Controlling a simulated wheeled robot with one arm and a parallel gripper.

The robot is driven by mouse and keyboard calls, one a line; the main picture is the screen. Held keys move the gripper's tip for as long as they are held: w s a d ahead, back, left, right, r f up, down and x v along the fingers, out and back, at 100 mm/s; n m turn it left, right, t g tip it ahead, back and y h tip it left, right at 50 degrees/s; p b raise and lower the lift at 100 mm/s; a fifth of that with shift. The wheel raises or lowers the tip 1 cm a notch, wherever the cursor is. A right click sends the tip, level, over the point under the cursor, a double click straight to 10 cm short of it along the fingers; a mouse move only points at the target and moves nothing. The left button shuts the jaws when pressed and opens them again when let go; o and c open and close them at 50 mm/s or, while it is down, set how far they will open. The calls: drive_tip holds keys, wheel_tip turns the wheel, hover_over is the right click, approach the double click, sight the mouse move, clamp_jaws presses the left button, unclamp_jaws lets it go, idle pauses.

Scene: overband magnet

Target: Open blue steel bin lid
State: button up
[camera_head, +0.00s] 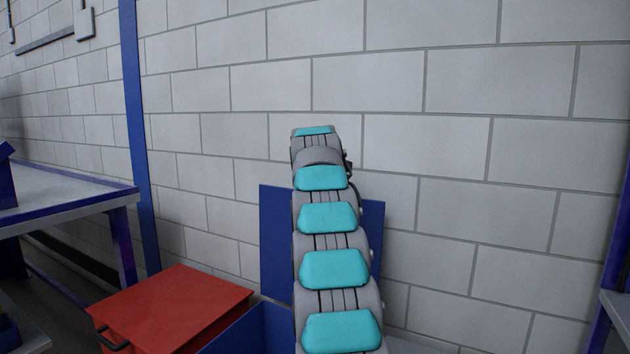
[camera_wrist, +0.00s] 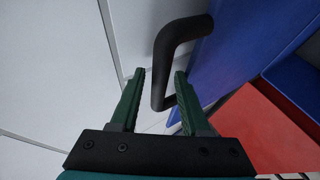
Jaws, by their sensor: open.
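The blue bin lid (camera_head: 275,230) stands upright against the wall side in the head view, partly hidden behind my arm. The blue steel bin (camera_head: 252,332) shows below it at the bottom edge, mostly cut off or hidden. In the wrist view the lid (camera_wrist: 232,50) is the blue panel at right, with a black bent handle (camera_wrist: 164,65) on it. My gripper (camera_wrist: 160,75) is open, its green fingers on either side of the handle's bar. I see a gap at the left finger; contact at the right finger is unclear. The head view does not show the fingers.
A red bin (camera_head: 185,305) with its lid down and a black handle stands left of the blue bin. A blue-edged workbench (camera_head: 70,195) is at left, beside a blue post (camera_head: 137,130). The block wall (camera_head: 450,150) is close behind the lid.

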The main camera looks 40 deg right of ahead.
drive_tip(key=shift+s, duration=0.1)
drive_tip(key=b+v, duration=0.1)
drive_tip(key=v, duration=0.6)
drive_tip(key=shift+s+a+r, duration=0.15)
drive_tip(key=shift+a+r, duration=0.05)
idle(0.3)
drive_tip(key=s+a+f+m+g+y, duration=0.15)
drive_tip(key=s+a+f, duration=0.35)
drive_tip(key=a, duration=0.5)
drive_tip(key=s+a+f+m+g+y, duration=0.1)
drive_tip(key=s+a+f+y, duration=0.15)
drive_tip(key=a+f, duration=0.65)
drive_tip(key=s+a+f+m+g+y, duration=0.15)
drive_tip(key=s+a+f, duration=0.35)
drive_tip(key=a, duration=0.6)
drive_tip(key=s+a+f+g, duration=0.2)
drive_tip(key=s+a+f, duration=0.3)
drive_tip(key=s, duration=0.5)
drive_tip(key=s+a+f+m+g+y, duration=0.1)
drive_tip(key=s+a+f, duration=0.4)
drive_tip(key=s, duration=0.5)
drive_tip(key=s+a+f+m+g+y, duration=0.1)
drive_tip(key=s+a+f+g, duration=0.2)
drive_tip(key=s, duration=0.8)
wheel_tip(320, 180, down, 4)
drive_tip(key=a, duration=0.2)
drive_tip(key=shift+a+f, duration=0.15)
drive_tip(key=shift+a, duration=0.1)
